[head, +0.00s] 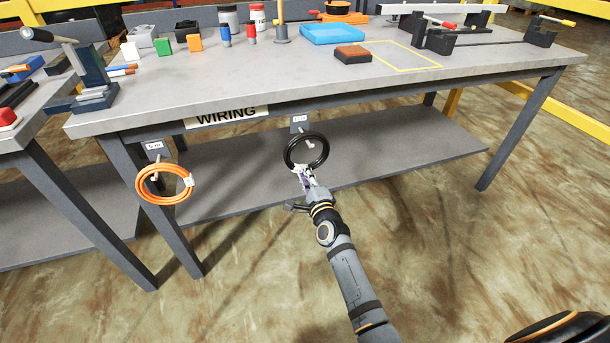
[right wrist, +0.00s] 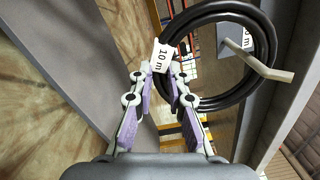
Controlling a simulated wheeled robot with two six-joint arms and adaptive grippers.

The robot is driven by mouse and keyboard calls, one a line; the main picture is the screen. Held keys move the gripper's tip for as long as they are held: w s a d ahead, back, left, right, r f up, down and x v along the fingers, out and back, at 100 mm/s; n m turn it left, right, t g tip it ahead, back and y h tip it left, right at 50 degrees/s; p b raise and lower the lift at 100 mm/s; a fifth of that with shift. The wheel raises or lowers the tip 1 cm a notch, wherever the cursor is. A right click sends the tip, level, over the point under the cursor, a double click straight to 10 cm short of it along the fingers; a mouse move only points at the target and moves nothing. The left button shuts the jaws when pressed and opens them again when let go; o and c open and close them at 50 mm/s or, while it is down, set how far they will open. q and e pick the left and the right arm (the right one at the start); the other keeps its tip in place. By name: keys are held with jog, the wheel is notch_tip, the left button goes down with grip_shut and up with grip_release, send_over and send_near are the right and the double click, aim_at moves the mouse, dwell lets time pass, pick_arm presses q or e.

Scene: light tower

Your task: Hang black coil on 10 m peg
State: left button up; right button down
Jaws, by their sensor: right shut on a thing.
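The black coil (head: 288,158) is an upright ring below the front edge of the bench marked WIRING. My right gripper (head: 307,180) is shut on its lower side, by the white 10 m tag (right wrist: 161,56). The right wrist view shows the black coil (right wrist: 207,15) beyond the fingertips (right wrist: 158,80). The pale 10 m peg (right wrist: 270,70) shows through the ring, and its tip overlaps the ring's near side, so the coil appears to be around the peg. The peg (head: 309,145) shows inside the ring in the head view too. My left gripper is not in view.
An orange coil (head: 142,190) hangs on another labelled peg at the left. The workbench (head: 270,75) holds blocks, bottles, a blue tray (head: 332,33) and fixtures. A lower shelf (head: 400,150) lies behind the coil. The floor in front is clear.

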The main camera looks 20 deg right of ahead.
jog(key=c, duration=1.3)
grip_release()
jog(key=shift+r, duration=0.1)
jog(key=shift+o, duration=0.4)
jog(key=shift+s, duration=0.1)
jog(key=s, duration=1.1)
jog(key=shift+s+d, duration=0.15)
jog(key=shift+s, duration=0.25)
